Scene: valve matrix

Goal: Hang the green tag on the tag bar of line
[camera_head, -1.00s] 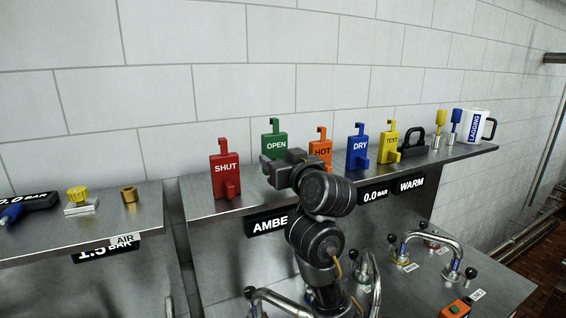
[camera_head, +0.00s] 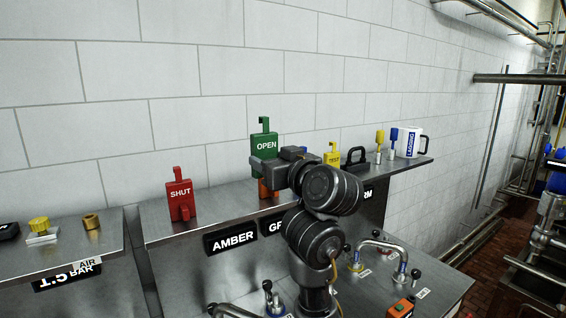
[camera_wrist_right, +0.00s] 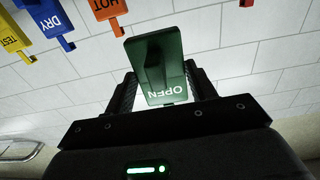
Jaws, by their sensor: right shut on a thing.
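The green tag (camera_head: 264,143), marked OPEN and with a hook on top, is upright above the shelf. My right gripper (camera_head: 268,168) is shut on its lower part. In the right wrist view the green tag (camera_wrist_right: 160,68) is between the two fingers, its lettering upside down. An orange tag (camera_head: 264,188) shows partly below the green one, behind my gripper. I cannot make out a tag bar in these views; my right arm hides part of the bench. My left gripper is not in view.
A red SHUT tag (camera_head: 180,197) stands on the steel shelf (camera_head: 222,196). A yellow tag (camera_head: 332,154), a black handled block (camera_head: 355,157) and a white mug (camera_head: 409,142) are further right. Signs, including AMBER (camera_head: 232,238), line the shelf front. Curved pipes (camera_head: 384,247) rise from the bench below.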

